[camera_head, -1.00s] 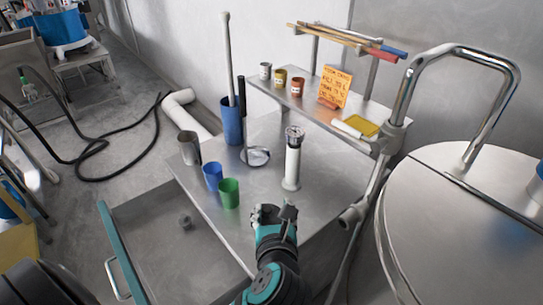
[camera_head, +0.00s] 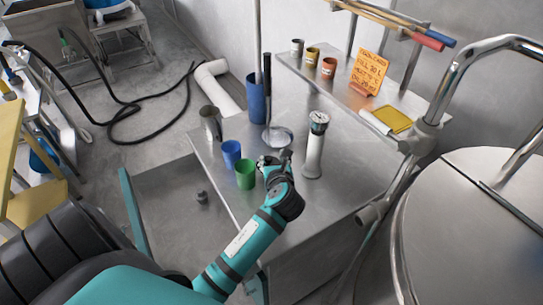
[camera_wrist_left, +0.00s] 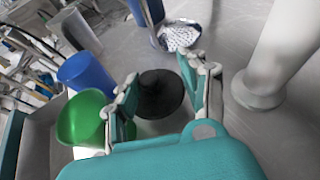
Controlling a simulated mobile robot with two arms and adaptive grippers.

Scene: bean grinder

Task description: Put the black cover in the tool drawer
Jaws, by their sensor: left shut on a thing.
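The black cover (camera_wrist_left: 158,93), a dark round piece, sits between the fingers of my left gripper (camera_wrist_left: 155,95) in the left wrist view. My left gripper (camera_head: 276,160) is shut on it over the table, just right of the green cup. The cover cannot be made out in the head view, and I cannot tell whether it touches the tabletop. The tool drawer (camera_head: 160,190) is pulled open at the table's left side, with a teal front (camera_head: 134,212). A small grey piece (camera_head: 201,196) lies in it. My right gripper is not in view.
A green cup (camera_head: 246,176), a blue cup (camera_head: 231,154) and a metal cup (camera_head: 211,124) line the table's left edge. A tall blue holder (camera_head: 256,100) and a white cylinder with a gauge (camera_head: 315,145) stand nearby. A raised shelf (camera_head: 345,88) is behind.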

